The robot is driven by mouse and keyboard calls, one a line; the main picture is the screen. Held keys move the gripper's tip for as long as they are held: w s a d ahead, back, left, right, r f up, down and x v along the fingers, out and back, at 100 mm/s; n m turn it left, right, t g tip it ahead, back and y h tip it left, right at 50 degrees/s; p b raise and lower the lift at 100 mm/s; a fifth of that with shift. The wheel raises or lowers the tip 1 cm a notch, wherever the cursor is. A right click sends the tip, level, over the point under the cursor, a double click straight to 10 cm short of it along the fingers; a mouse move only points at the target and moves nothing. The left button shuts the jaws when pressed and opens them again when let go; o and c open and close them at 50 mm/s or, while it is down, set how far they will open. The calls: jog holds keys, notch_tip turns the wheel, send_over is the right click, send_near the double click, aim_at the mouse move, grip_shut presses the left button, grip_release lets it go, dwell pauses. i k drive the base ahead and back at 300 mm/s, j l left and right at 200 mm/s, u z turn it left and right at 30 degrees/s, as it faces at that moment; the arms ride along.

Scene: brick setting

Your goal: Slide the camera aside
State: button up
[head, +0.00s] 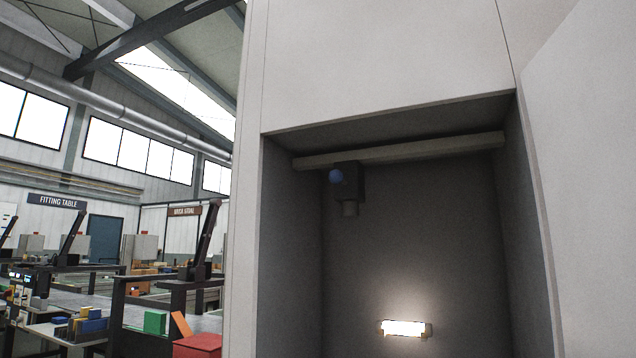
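The camera (350,187) is a dark box with a short grey lens pointing down. It hangs near the left end of a pale horizontal rail (420,151) inside a recess in a light grey cabinet. My gripper is not in view.
The recess is open at the front, with a lit lamp (404,328) low on its back wall. The rail is bare right of the camera. A pale panel (585,170) stands at the right. Benches with coloured blocks (85,322) and a red box (198,346) are at left.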

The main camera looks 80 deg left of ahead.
aim_at(347, 177)
jog(key=k+j+u, duration=0.35)
jog(key=k+j, duration=0.15)
jog(key=j+u, duration=0.1)
jog(key=u, duration=0.25)
jog(key=i+u, duration=0.1)
jog(key=u, duration=0.25)
jog(key=i+j+u, duration=0.1)
jog(key=u, duration=0.25)
jog(key=l+u, duration=0.45)
jog(key=u, duration=0.3)
jog(key=l+u, duration=0.35)
jog(key=j, duration=0.1)
